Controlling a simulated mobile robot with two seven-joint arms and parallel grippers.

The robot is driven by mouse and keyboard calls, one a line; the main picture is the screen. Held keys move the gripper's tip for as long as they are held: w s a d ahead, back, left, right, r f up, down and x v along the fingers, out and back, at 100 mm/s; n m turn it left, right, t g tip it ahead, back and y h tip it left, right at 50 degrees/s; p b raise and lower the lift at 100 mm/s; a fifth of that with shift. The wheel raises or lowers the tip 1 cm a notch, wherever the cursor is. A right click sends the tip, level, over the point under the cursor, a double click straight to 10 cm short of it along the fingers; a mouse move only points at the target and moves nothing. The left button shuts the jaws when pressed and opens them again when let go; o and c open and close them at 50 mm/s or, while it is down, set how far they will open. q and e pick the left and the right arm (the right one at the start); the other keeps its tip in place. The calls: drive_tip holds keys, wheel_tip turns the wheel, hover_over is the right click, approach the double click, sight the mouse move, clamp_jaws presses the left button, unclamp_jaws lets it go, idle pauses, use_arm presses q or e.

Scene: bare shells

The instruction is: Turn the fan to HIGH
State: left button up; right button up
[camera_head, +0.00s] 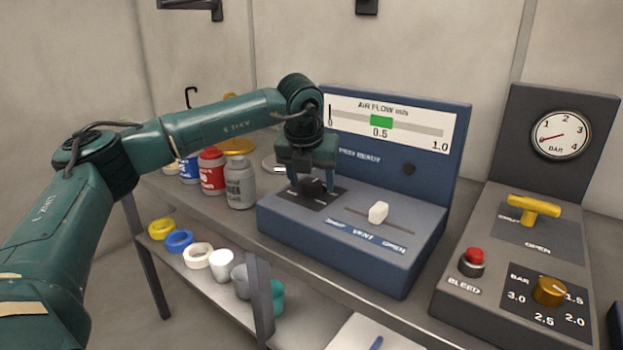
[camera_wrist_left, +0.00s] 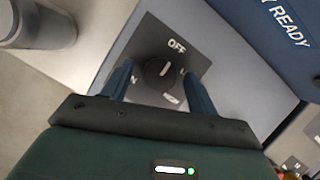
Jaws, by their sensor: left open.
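The fan knob (camera_head: 312,187) is a black round dial on a dark plate on the blue air flow box (camera_head: 340,235). In the left wrist view the knob (camera_wrist_left: 160,72) has a light pointer line directed near the OFF label (camera_wrist_left: 177,45). Other labels on the plate are partly hidden by the fingers. My left gripper (camera_head: 312,188) is open, its two fingers on either side of the knob, with gaps visible in the left wrist view (camera_wrist_left: 158,85). The air flow scale (camera_head: 390,125) has a green band at about 0.5 and a dark needle near 0. My right gripper is not in view.
A white vent lever (camera_head: 378,212) stands on the same box, right of the knob. A second console at right has a gauge (camera_head: 560,135), a yellow handle (camera_head: 533,207), a red button (camera_head: 474,256) and a brass knob (camera_head: 549,291). Bottles (camera_head: 240,182) stand left of the box.

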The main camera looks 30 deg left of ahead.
use_arm(q)
drive_tip(key=c, duration=1)
